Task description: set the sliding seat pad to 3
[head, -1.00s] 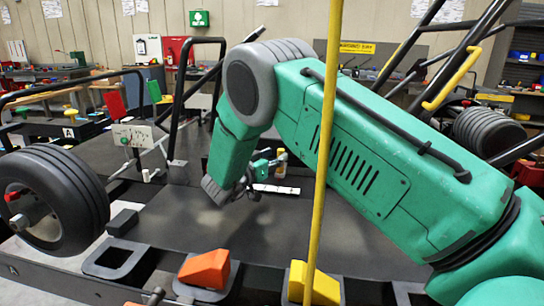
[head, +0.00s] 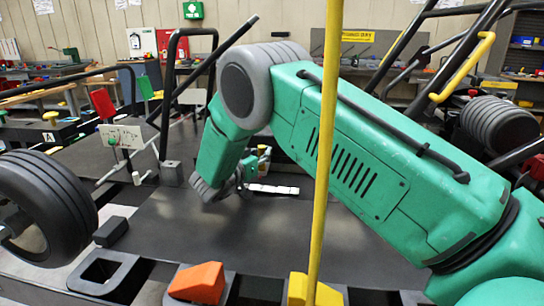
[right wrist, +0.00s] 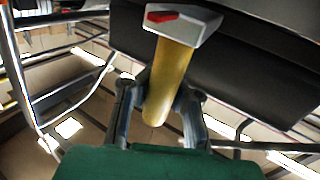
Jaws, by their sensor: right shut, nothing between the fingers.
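My right gripper (head: 240,182) reaches down over the dark deck, partly hidden by its own wrist. In the right wrist view its two fingers (right wrist: 160,98) show on either side of a yellow cylindrical handle (right wrist: 172,75), but it is shut with nothing gripped. The handle joins a pale grey block with a red mark (right wrist: 180,20), beside a broad dark panel (right wrist: 235,50) that may be the seat pad. In the head view a white strip (head: 272,189) lies just right of the gripper; its markings are too small to read. My left gripper is out of view.
A thin yellow pole (head: 325,150) crosses the head view upright. A black wheel (head: 45,205) stands at left. Black frame tubes rise behind and at right. The dark deck (head: 190,235) has bare room in front.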

